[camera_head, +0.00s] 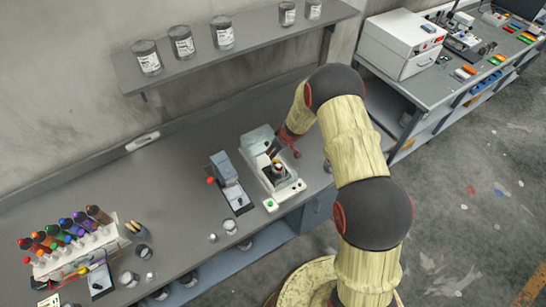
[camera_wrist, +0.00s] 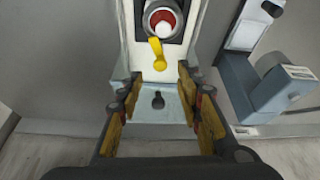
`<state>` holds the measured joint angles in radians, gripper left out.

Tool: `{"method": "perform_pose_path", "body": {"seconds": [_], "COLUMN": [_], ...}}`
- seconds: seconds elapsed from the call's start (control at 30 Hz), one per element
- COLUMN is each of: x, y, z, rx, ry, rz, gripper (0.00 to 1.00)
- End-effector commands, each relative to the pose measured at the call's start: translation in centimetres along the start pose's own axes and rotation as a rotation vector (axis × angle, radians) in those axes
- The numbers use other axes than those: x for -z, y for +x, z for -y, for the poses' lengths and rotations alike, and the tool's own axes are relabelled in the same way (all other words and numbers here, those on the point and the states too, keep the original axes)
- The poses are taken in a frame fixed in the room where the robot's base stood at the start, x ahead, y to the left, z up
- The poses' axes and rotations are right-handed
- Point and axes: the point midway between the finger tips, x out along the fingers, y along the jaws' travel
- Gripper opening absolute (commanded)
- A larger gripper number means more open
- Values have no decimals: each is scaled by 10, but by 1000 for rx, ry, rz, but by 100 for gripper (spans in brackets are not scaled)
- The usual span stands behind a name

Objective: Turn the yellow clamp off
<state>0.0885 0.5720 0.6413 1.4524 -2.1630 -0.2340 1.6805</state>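The yellow clamp (camera_wrist: 158,53) is a small yellow lever on a white machine (camera_wrist: 146,76), just below a round grey holder (camera_wrist: 166,18) with a red ring and white centre. My gripper (camera_wrist: 158,88) is open, with its two fingers apart and nothing between them but the machine's surface. The clamp lies beyond the fingertips, about midway between them, and no contact shows. In the head view the white machine (camera_head: 287,191) stands on the grey bench, with my gripper (camera_head: 279,155) over it. The arm partly hides the machine there.
A blue-grey device (camera_head: 226,168) with a red knob stands just left of the machine. A rack of colourful bottles (camera_head: 75,245) is at the bench's left. A shelf (camera_head: 250,40) with several jars hangs above. Free bench lies left of the device.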

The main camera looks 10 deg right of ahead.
Motion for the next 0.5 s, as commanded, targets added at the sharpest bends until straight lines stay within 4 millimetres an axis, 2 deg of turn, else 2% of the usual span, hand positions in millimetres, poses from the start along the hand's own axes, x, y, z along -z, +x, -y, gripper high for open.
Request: {"method": "perform_pose_path", "body": {"seconds": [0.03,0.2,0.5], "x": [-2,-2,-1], "y": [12,31,50], "z": [0,0,0], "rx": [0,1,2], "ry": [-3,-3,-2], "rz": [-1,-1,0], "gripper": [36,36,36]}}
